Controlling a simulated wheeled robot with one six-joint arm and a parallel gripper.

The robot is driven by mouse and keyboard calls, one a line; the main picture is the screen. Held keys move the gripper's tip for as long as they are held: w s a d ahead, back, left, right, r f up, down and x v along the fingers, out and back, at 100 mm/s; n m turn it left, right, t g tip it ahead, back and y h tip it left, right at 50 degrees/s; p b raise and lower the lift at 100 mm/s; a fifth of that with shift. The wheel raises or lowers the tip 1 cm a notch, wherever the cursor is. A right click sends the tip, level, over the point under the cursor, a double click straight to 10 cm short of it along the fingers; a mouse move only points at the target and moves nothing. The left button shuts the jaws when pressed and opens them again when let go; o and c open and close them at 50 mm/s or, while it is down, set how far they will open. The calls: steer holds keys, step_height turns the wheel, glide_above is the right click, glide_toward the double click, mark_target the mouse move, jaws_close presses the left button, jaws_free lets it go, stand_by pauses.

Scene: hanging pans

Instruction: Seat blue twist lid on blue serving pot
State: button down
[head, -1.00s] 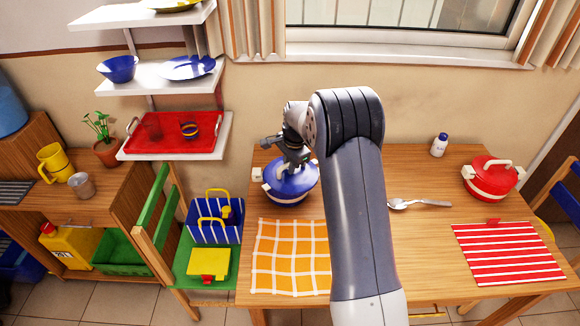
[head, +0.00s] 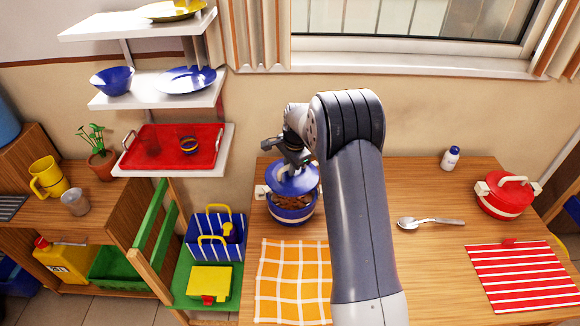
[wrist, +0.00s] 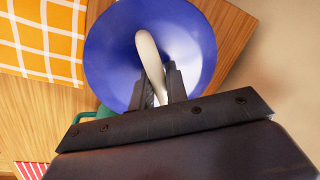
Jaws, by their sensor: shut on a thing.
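The blue twist lid (head: 294,182) is held above the blue serving pot (head: 292,217) and apart from it, with brown contents showing in the gap. The pot is blue with a pale band and stands on the wooden table; a white side handle (head: 261,192) shows at its left. My gripper (head: 296,163) is over the pot, shut on the lid's knob. In the wrist view, the fingers of my gripper (wrist: 158,86) close on the curved white handle (wrist: 149,55) of the lid (wrist: 107,50), which hides the pot there.
An orange checked cloth (head: 293,282) lies in front of the pot. A spoon (head: 430,223), a red lidded pot (head: 507,195), a white bottle (head: 450,158) and a red striped cloth (head: 515,277) are to the right. Shelves with a red tray (head: 207,158) stand at left.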

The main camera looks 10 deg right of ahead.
step_height(320, 180, down, 7)
steer(key=b, duration=0.5)
stand_by(0.8)
steer(key=shift+f, duration=0.1)
steer(key=c, duration=1.3)
jaws_free()
steer(key=r, duration=0.3)
steer(key=s+r+b, duration=0.1)
steer(key=r, duration=0.3)
steer(key=s+d+r, duration=0.1)
steer(key=r, duration=0.2)
steer(key=shift+r, duration=0.35)
steer(key=shift+a+f, duration=0.1)
